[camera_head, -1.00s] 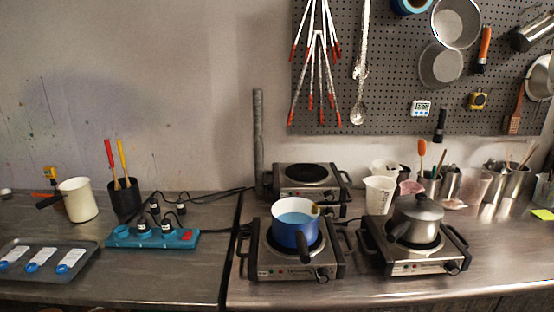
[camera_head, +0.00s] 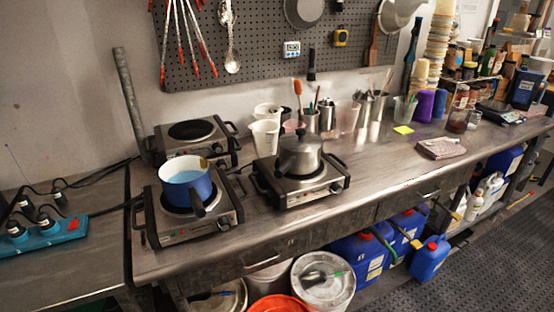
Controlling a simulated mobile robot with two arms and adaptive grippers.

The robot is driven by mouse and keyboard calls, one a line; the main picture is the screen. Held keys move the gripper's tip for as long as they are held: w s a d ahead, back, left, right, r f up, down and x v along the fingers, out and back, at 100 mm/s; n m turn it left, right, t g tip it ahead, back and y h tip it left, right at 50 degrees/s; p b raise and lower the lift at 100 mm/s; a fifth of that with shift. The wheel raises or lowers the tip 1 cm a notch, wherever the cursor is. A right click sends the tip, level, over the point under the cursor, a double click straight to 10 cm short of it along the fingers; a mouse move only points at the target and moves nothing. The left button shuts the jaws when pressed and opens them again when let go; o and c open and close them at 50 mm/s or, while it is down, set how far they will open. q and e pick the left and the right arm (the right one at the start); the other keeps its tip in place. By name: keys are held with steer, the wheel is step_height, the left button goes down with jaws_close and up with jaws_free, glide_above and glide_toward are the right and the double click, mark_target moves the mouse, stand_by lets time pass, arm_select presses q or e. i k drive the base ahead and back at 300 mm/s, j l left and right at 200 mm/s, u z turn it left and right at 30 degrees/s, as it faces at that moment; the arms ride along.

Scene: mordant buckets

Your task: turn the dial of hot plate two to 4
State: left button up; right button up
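Three hot plates stand on the metal bench, and I cannot tell from the picture which one is number two. The front left hot plate (camera_head: 222,227) carries a blue pot (camera_head: 186,184) with light blue liquid; a dark dial (camera_head: 225,227) is on its front. The front right hot plate (camera_head: 264,184) carries a lidded steel pot (camera_head: 300,155); its dial (camera_head: 335,188) is at the right of its front panel. The rear hot plate (camera_head: 161,146) is bare on top. Dial markings are too small to read. Neither of my grippers is in view.
A blue-green power strip (camera_head: 40,238) with plugs lies at the left. White beakers (camera_head: 264,137) and steel cups stand behind the right hot plate. A folded cloth (camera_head: 440,148) lies on the bench to the right. Buckets (camera_head: 322,280) and blue jugs (camera_head: 357,258) stand below the bench.

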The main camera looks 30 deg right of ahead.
mark_target(335, 188)
steer(key=z, duration=1.3)
